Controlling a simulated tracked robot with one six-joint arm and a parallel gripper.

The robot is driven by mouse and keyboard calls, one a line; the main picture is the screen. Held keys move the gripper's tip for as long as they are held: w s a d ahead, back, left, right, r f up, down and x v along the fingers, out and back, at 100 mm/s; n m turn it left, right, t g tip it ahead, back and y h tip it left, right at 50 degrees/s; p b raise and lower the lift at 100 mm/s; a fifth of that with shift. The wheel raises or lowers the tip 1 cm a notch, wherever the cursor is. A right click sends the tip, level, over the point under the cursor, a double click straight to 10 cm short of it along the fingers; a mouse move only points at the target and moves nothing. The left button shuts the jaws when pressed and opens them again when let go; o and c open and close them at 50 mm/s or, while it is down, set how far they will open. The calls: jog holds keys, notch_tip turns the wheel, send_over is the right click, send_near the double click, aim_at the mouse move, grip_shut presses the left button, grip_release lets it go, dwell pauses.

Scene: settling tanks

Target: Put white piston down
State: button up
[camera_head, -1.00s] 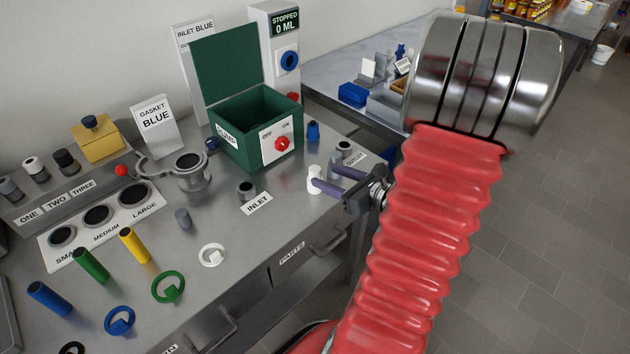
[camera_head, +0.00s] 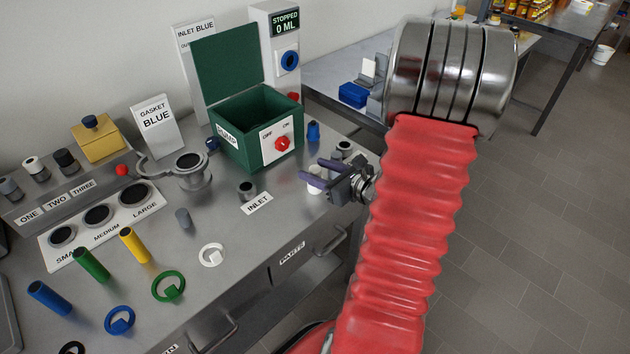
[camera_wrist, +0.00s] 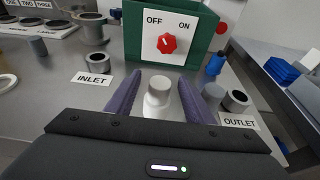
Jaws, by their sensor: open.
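The white piston (camera_wrist: 157,99) stands upright on the steel bench, between the INLET and OUTLET labels. My gripper (camera_wrist: 159,80) is open, with one purple finger on each side of the piston. Gaps show between the piston and both fingers in the wrist view. In the head view, my gripper (camera_head: 312,170) reaches in from the right, and its fingers hide much of the white piston (camera_head: 315,188).
The green pump box (camera_head: 228,147) with its red switch (camera_wrist: 166,43) stands just beyond the piston. The inlet port (camera_wrist: 96,61) is to the left, the outlet port (camera_wrist: 236,100) and a grey cylinder (camera_wrist: 214,92) close on the right. A blue piston (camera_wrist: 215,65) stands behind.

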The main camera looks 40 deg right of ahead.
jog(key=shift+w+f, duration=0.15)
jog(key=shift+w, duration=0.25)
grip_shut()
dwell(0.7)
